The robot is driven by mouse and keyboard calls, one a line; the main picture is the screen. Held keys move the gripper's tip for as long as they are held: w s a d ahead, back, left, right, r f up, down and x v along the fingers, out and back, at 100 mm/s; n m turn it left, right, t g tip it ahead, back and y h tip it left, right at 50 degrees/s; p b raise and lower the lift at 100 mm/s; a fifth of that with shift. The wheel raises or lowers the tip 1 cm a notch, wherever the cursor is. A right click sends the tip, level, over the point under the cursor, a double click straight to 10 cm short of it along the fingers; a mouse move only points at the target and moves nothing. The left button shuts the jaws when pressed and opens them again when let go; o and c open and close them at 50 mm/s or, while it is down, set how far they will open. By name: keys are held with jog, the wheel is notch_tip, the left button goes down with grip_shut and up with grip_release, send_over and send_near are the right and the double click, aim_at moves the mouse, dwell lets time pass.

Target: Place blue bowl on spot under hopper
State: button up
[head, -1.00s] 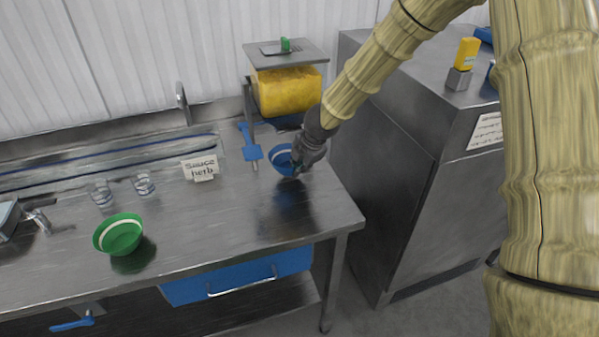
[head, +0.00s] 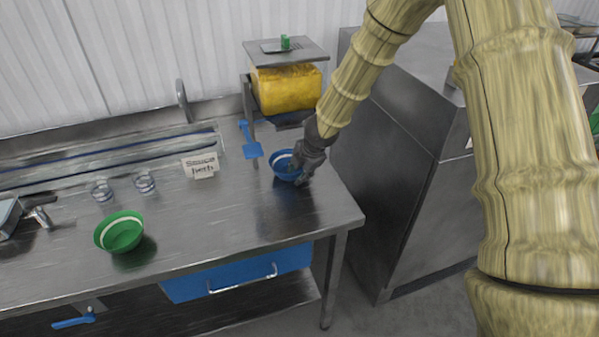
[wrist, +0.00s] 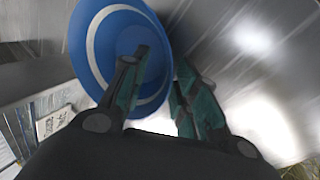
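The blue bowl (head: 284,160), with a white band inside, is at the right end of the steel counter, in front of and below the hopper (head: 288,88) with yellow contents. My gripper (head: 300,172) is at the bowl's right side. In the wrist view the bowl (wrist: 92,50) fills the upper left. One finger of my gripper (wrist: 160,85) is inside the bowl and the other is outside, with the rim pinched between them. I cannot tell whether the bowl touches the counter. The spot under the hopper is largely hidden by the bowl, arm and hopper.
A blue scoop (head: 251,148) lies left of the hopper stand. A sauce and herb sign (head: 201,166), two glasses (head: 144,183) and a green bowl (head: 119,232) stand farther left. A tall steel cabinet (head: 385,150) stands right of the counter. The counter's front middle is clear.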

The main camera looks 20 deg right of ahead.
jog(key=shift+r, duration=0.2)
jog(key=b+v, duration=0.1)
jog(key=v, duration=1)
jog(key=shift+s+r+b, duration=0.15)
jog(key=shift+r+b, duration=0.2)
jog(key=shift+b, duration=0.05)
